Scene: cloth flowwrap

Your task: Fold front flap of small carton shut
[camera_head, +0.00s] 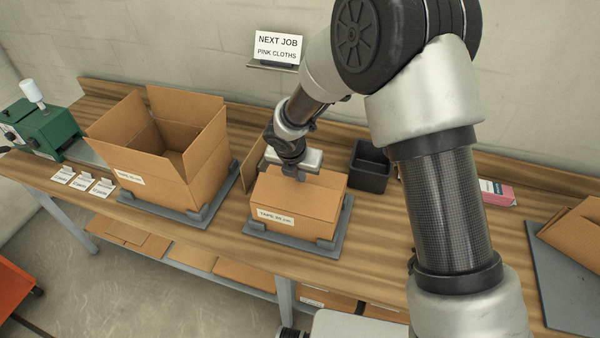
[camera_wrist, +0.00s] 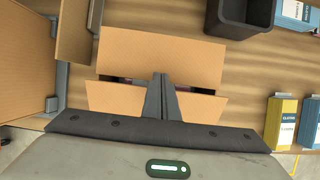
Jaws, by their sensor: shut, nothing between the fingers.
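The small carton (camera_head: 318,208), a brown box with a tape label on its front, sits upright in a grey holder. Its top is largely covered by panels. In the wrist view a broad rear panel (camera_wrist: 155,50) and a narrower front flap (camera_wrist: 205,107) lie with a narrow dark gap between them, where a little pink shows. A brown panel (camera_head: 253,160) stands upright at the carton's left; it also shows in the wrist view (camera_wrist: 75,30). My gripper (camera_wrist: 163,78) is shut and empty, its fingertips over the gap and front flap. I cannot tell whether they touch.
A large open carton (camera_head: 190,185) stands in its own holder at left. A dark bin (camera_head: 370,168) is behind right of the small carton. A green machine (camera_head: 45,128) is at far left. Another carton (camera_head: 578,232) is at right. Bench space lies between the two holders.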

